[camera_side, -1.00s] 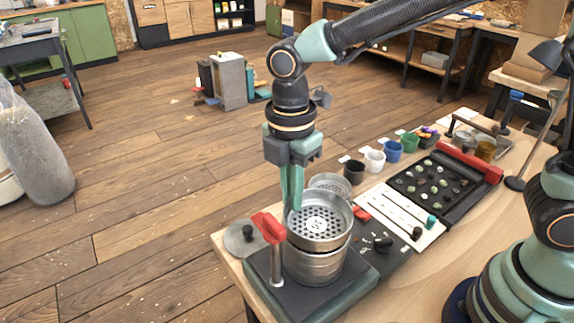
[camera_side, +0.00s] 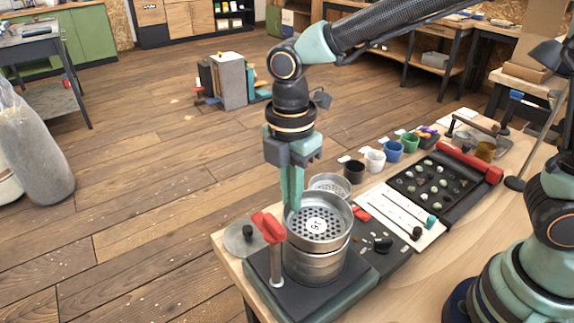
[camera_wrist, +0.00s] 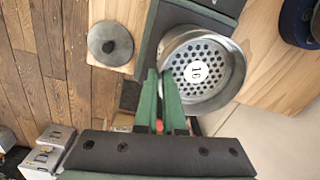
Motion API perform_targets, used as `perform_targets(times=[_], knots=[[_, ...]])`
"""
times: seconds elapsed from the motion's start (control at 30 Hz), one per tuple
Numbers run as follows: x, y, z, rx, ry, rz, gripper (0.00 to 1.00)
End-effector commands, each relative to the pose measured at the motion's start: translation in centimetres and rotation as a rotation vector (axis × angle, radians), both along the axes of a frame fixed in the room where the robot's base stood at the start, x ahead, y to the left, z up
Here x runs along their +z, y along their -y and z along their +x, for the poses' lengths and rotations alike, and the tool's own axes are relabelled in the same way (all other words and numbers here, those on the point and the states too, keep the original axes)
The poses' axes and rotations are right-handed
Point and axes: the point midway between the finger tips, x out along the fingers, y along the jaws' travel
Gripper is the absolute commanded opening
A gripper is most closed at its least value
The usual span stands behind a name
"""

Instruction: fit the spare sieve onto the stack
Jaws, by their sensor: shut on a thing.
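The spare sieve (camera_side: 318,228), a metal ring with a perforated floor and a round number label, is at the top of the stack. It also shows from above in the wrist view (camera_wrist: 213,53). My gripper (camera_side: 293,203) points down and is shut on its rim, on the left side in the side view; in the wrist view the green fingers (camera_wrist: 167,85) meet at its lower left wall. The stack (camera_side: 314,266) of metal rings stands on a dark base directly below. I cannot tell whether the sieve is fully seated.
A red-handled post (camera_side: 270,232) stands close left of the stack. A round lid with a black knob (camera_side: 242,240) lies at the table's left edge. Another metal ring (camera_side: 329,182) sits behind.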

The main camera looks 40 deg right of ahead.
Motion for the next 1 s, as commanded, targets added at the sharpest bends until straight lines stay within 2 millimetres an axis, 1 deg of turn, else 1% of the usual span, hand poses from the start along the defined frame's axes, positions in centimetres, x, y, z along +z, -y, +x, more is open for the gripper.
perform_targets(times=[0.37, 0.43, 0.77, 1.0], knots=[[-0.7, 0.0, 0.0, 0.0, -0.002, -0.001, 0.0], [-0.8, 0.0, 0.0, 0.0, -0.002, -0.001, 0.19], [-0.6, 0.0, 0.0, 0.0, 0.0, 0.0, 0.19], [0.9, -0.1, 0.1, 0.0, 0.002, 0.001, 0.19]])
